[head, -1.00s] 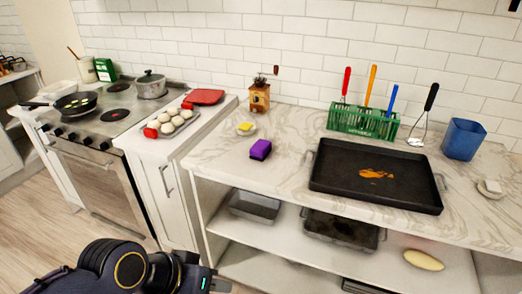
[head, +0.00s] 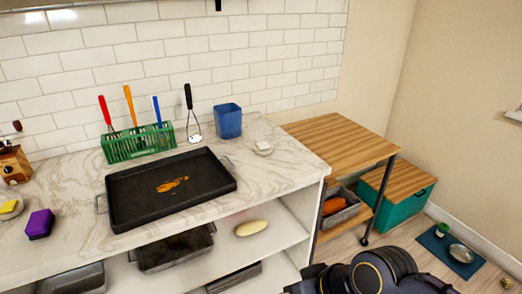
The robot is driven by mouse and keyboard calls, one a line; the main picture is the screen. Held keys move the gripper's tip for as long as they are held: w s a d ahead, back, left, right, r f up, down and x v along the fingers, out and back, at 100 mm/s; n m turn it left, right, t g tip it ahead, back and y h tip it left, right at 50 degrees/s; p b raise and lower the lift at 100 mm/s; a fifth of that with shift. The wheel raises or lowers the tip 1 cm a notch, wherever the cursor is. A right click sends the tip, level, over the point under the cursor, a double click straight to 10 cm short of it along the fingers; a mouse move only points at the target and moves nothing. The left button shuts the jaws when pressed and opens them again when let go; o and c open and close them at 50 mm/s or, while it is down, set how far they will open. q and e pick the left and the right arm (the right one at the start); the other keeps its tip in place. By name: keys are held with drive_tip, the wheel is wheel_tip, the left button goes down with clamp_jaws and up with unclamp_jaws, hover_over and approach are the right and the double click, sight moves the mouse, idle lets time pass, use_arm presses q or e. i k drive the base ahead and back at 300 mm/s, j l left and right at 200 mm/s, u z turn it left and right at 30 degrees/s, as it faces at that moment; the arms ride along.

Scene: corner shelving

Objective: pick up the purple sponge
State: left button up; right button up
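The purple sponge (head: 39,224) lies on the marble counter (head: 265,180) at the left of the head view. It is left of the black tray and just right of a small dish with a yellow piece. A dark arm of mine shows at the bottom right, far from the sponge. No gripper fingers show in this view.
A black tray (head: 118,214) with an orange smear takes up the middle counter. Behind it stand a green utensil rack (head: 139,144) and a blue cup (head: 228,121). A wooden grinder (head: 14,166) is at far left. Pans and a pale loaf (head: 251,228) sit on the shelf below.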

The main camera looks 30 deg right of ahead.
sight(40, 224)
drive_tip(key=i+u, duration=0.2)
drive_tip(key=i, duration=0.2)
drive_tip(key=i+l+u, duration=0.45)
drive_tip(key=i, duration=0.3)
drive_tip(key=j, duration=0.15)
